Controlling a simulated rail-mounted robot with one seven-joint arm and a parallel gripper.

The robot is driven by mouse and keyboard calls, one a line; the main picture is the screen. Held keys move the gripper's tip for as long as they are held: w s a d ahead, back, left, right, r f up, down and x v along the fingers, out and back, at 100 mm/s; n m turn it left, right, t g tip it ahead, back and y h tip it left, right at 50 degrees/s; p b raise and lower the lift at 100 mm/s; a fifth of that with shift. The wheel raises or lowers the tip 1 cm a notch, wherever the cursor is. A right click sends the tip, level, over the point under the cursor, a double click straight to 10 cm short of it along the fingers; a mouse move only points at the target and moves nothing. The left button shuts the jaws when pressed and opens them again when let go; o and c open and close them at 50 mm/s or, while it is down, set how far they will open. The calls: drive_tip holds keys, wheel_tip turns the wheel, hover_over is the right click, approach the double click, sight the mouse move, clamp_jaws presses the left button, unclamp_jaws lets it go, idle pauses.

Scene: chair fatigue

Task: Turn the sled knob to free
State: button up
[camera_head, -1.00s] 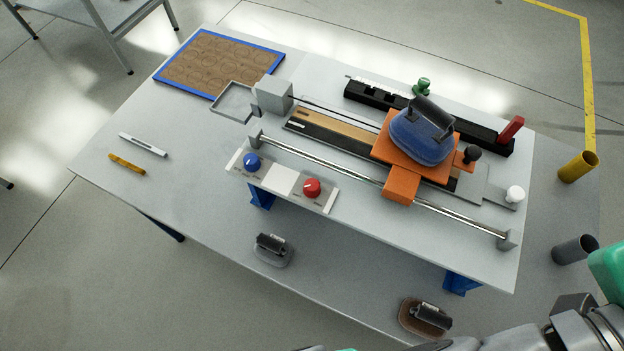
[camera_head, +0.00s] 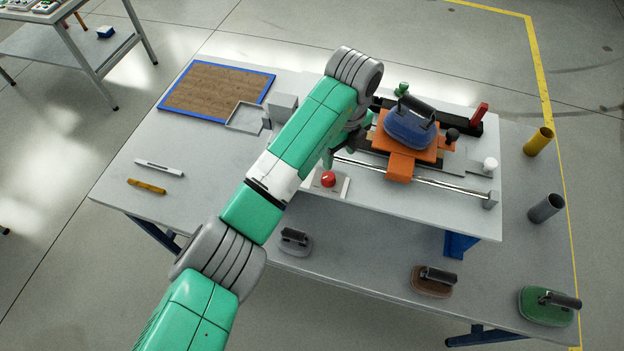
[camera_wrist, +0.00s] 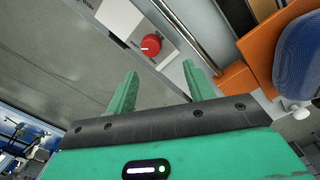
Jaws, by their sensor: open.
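The red knob (camera_head: 328,179) sits on the white control panel (camera_head: 332,189) at the table's front edge, with a pale pointer line on its cap. In the wrist view the red knob (camera_wrist: 151,43) lies just beyond the fingertips. Lettering on the panel is too small to read, so I cannot tell which knob is the sled's. The blue knob is hidden behind my arm. My gripper (camera_wrist: 160,70) is open and empty, its green fingers apart and not touching the red knob. The orange sled (camera_head: 400,166) stands on the rail with a blue-grey weight (camera_head: 410,130) on it.
A chrome rod (camera_head: 440,183) runs right of the panel. A black ball handle (camera_head: 452,135) and white ball (camera_head: 490,164) stand near the sled.

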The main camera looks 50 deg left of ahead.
sight(329, 176)
drive_tip(key=shift+s+a+f+g, duration=0.2)
drive_tip(key=shift+s+a+g, duration=0.1)
drive_tip(key=shift+s+a, duration=0.3)
drive_tip(key=shift+d+f, duration=0.15)
drive_tip(key=shift+f, duration=0.1)
wheel_tip(329, 176, down, 7)
drive_tip(key=shift+s+f, duration=0.1)
drive_tip(key=shift+s, duration=0.05)
drive_tip(key=shift+c, duration=0.2)
drive_tip(key=c, duration=0.9)
